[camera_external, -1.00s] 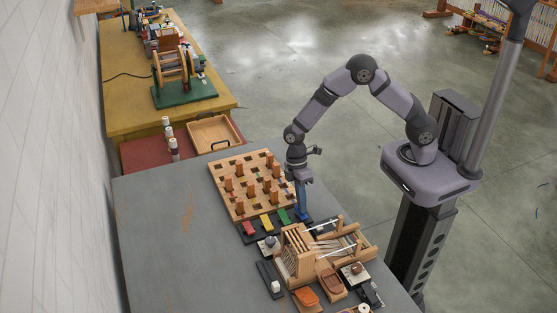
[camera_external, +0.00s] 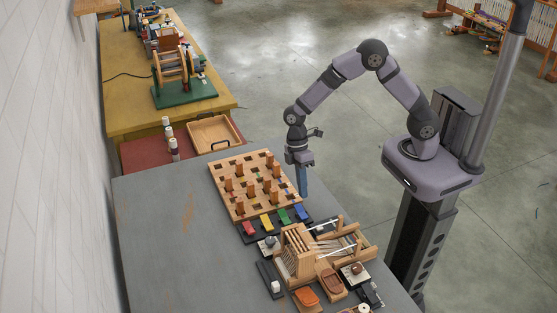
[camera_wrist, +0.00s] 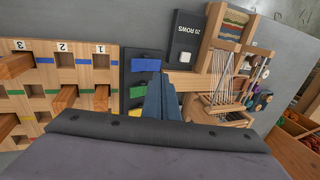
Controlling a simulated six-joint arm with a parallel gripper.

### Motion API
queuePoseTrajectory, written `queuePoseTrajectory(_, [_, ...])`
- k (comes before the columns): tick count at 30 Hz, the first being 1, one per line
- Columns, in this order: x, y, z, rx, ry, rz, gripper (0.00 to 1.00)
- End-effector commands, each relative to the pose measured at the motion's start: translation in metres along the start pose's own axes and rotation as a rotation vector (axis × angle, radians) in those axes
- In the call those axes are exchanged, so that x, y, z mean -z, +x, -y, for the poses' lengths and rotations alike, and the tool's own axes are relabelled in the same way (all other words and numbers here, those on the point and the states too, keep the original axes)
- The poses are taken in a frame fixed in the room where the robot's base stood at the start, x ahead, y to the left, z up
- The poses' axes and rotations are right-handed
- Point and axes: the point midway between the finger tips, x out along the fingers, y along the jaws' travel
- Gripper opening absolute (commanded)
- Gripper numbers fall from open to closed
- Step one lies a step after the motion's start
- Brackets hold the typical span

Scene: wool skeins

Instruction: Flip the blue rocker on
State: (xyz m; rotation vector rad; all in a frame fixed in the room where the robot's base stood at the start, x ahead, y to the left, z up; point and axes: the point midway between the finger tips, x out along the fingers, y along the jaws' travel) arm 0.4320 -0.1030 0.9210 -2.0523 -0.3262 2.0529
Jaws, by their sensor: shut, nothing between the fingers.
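The blue rocker (camera_external: 301,211) is at the right end of a dark strip of coloured rockers, beside the green rocker (camera_external: 284,215). In the wrist view the blue rocker (camera_wrist: 146,66) shows just ahead of the fingertips. I cannot tell which way it is tipped. My gripper (camera_external: 303,194) is shut and empty, its blue-grey fingers pointing down above the blue end of the strip, apart from it. In the wrist view the fingers (camera_wrist: 160,78) cover part of the strip.
A wooden pegboard (camera_external: 222,189) with upright pegs lies behind the strip. A small wooden loom (camera_external: 291,256) and a dark counter block (camera_external: 268,277) stand in front. The grey table (camera_external: 165,240) is clear on the left.

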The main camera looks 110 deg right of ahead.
Motion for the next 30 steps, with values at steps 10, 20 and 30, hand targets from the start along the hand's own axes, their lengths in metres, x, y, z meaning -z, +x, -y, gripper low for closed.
queuePoseTrajectory(10, [0.001,-0.052,0.017,-0.001,0.0,-0.003,0.0])
queuePoseTrajectory(20, [0.0,-0.066,0.021,0.0,0.001,0.0,0.0])
queuePoseTrajectory(30, [0.0,-0.066,0.021,0.0,0.001,0.0,0.0])
